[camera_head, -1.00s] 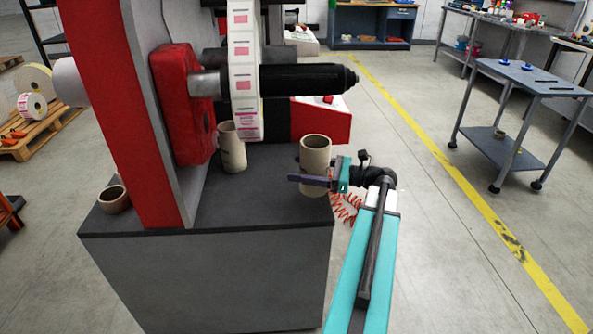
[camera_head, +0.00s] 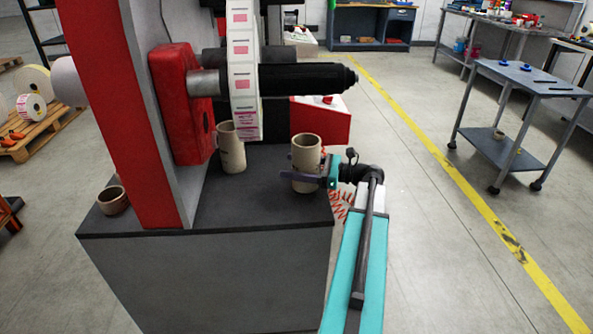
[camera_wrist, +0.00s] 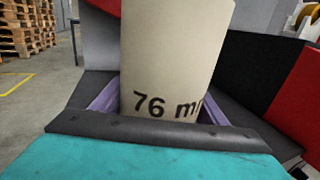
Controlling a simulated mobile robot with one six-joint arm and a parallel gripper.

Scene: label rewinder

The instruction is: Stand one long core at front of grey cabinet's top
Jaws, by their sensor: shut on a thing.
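A long cardboard core (camera_head: 306,158) stands upright at the right side of the grey cabinet's top (camera_head: 262,205). In the wrist view the core (camera_wrist: 175,50) shows the print "76 m", cut off at its right edge. My gripper (camera_head: 305,176) is shut on the lower part of this core, with a purple finger on each side. Its base appears to be at the cabinet top; I cannot tell whether it touches. Another long core (camera_head: 231,150) stands farther back on the same top, under the label roll. A short core (camera_head: 113,200) sits at the left edge.
A red block (camera_head: 180,103) and a black spindle (camera_head: 303,77) with a label roll (camera_head: 243,70) overhang the cabinet top. A red upright (camera_head: 133,110) rises from its left part. The top's front middle is bare.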

